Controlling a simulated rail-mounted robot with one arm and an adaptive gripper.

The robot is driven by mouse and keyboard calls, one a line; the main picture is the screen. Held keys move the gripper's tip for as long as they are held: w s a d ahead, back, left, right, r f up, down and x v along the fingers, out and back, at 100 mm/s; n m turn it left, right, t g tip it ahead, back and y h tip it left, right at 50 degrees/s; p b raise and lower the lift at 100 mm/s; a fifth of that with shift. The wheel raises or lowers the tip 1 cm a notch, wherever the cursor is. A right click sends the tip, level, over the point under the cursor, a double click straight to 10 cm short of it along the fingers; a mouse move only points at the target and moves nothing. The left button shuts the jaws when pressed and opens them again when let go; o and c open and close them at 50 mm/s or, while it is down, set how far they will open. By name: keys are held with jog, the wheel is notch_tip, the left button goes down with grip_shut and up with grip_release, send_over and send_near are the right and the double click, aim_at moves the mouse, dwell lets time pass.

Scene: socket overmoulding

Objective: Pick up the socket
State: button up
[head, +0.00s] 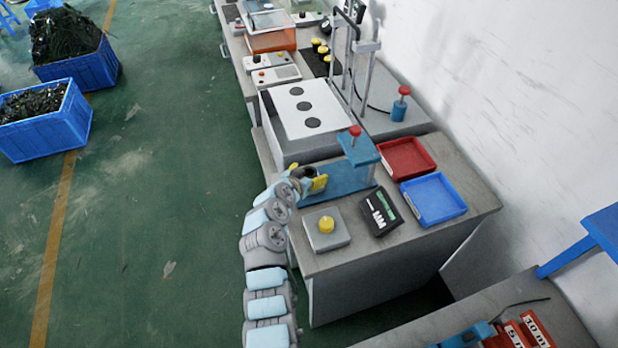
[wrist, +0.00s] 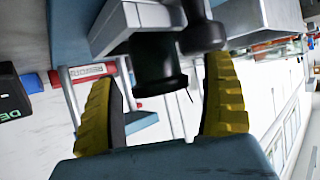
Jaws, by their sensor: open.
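My gripper (head: 314,180), with yellow fingers, is at the left end of the blue press base (head: 345,182) on the grey bench. In the wrist view its two yellow fingers (wrist: 162,80) stand wide apart. A black round part (wrist: 158,72), which may be the socket, shows between them below a grey block (wrist: 150,20). There is a visible gap between the part and each finger, and nothing is gripped. In the head view I cannot make out the socket apart from my gripper.
The press has a blue top plate (head: 358,147) and a red knob (head: 355,130). A red tray (head: 405,170), a blue tray (head: 458,198), a black display (head: 377,212) and a yellow button box (head: 336,236) stand nearby. A white-topped machine (head: 297,133) stands behind.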

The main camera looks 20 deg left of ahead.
jog(key=c, duration=1.3)
